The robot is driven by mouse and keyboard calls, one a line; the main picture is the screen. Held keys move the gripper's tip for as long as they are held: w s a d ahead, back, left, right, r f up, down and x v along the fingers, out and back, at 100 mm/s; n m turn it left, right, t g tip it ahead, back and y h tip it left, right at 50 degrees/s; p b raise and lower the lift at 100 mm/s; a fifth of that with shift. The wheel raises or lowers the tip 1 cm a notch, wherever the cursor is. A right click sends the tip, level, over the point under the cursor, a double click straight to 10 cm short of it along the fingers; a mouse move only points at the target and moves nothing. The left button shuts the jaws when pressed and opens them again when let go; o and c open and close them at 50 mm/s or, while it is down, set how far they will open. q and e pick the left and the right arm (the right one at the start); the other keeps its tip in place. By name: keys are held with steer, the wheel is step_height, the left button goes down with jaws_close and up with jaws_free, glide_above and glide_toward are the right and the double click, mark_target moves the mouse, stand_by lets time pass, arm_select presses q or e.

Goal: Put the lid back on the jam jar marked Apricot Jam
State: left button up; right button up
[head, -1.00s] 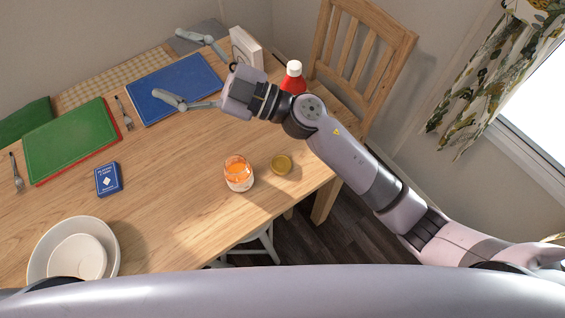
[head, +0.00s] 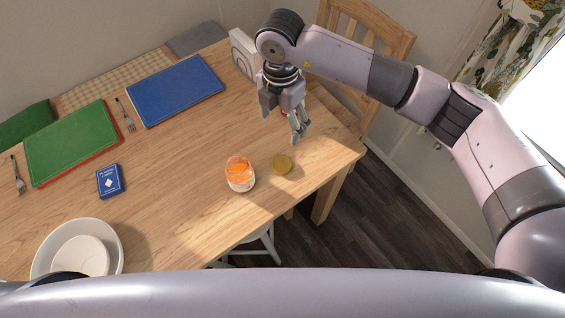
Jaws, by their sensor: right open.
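An open glass jar (head: 240,175) with orange jam and a pale label stands upright near the table's right front edge. The label's words are too small to read. A round gold lid (head: 282,163) lies on the table just right of the jar, apart from it. My right gripper (head: 284,125) is open and empty, pointing down above the table, behind the lid in the picture. My left gripper is not in view.
The wooden table (head: 185,170) also holds a card box (head: 110,181), green board (head: 70,142), blue board (head: 176,90), forks and stacked white bowls (head: 48,240). Around the jar is clear.

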steer(key=b, duration=0.8)
glide_above(283, 163)
steer(key=f, duration=1.2)
steer(key=shift+w+a+f, duration=0.15)
steer(key=shift+a+f, duration=0.05)
steer(key=f+b, duration=0.3)
steer(key=f, duration=0.2)
steer(key=shift+d+f, duration=0.15)
steer(key=shift+d, duration=0.05)
steer(key=c, duration=0.8)
